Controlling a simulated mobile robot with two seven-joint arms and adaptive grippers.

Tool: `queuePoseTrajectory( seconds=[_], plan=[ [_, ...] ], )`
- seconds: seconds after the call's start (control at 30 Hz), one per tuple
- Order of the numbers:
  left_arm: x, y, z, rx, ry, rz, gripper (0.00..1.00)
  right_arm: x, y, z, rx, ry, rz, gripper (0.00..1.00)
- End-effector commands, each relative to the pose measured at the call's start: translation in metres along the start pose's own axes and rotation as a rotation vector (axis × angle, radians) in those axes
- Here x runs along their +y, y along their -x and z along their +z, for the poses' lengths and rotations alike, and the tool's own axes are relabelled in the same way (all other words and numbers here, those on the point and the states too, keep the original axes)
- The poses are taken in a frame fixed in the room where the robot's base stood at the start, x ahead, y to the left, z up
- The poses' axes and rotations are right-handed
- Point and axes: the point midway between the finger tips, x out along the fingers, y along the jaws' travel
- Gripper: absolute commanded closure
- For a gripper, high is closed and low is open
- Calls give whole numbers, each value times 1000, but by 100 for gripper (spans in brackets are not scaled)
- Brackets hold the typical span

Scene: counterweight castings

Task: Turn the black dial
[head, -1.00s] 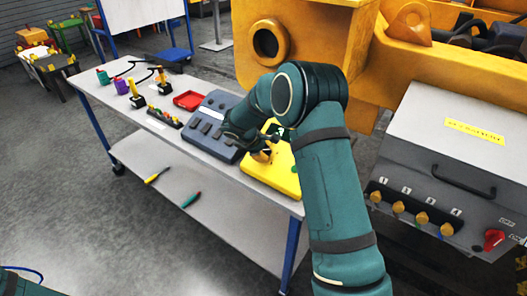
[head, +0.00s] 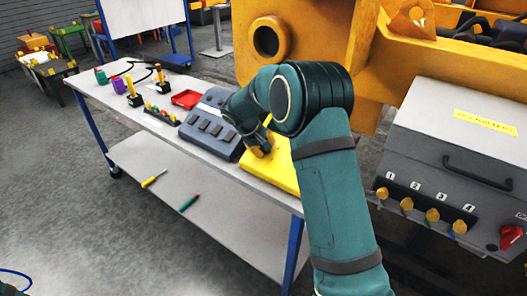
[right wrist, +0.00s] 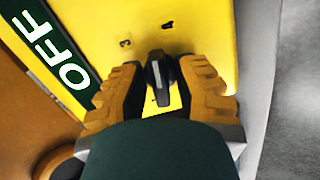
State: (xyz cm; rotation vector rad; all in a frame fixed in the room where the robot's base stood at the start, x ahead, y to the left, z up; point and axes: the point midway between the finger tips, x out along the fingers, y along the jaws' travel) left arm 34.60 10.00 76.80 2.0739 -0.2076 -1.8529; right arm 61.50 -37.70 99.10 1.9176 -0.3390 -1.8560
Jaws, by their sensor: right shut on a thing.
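The black dial (right wrist: 159,73) sits on the face of a yellow box (right wrist: 205,25), with its pointer marked by a light line. My right gripper (right wrist: 163,70) has its two orange fingers closed around the dial, one on each side. Small black numerals, a 3 and a 4, show beyond the dial. A green label with white OFF lettering (right wrist: 55,62) lies to the left. In the head view the yellow box (head: 283,170) rests at the near right end of the table, and my right gripper (head: 261,146) is down on it. The dial is hidden there.
A grey-blue box with dark switches (head: 208,128) stands beside the yellow box on the table (head: 175,150). A red tray (head: 186,98) and small parts lie farther left. A grey cabinet with knobs (head: 440,150) and a large orange machine (head: 310,40) stand right and behind.

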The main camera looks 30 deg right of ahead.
Motion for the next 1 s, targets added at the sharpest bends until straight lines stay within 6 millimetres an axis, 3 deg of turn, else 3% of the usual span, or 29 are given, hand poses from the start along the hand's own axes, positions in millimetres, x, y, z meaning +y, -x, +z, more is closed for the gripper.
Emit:
queuePoseTrajectory(
  seconds=[0.43, 1.0],
  plan=[
    [-6, -16, 3, -5, -3, 1, 100, -2, -4, 2, -9, -267, -35, 100],
    [-7, -18, 2, -3, -3, 1, 100, -2, -4, 3, -12, -323, -42, 100]
  ],
)
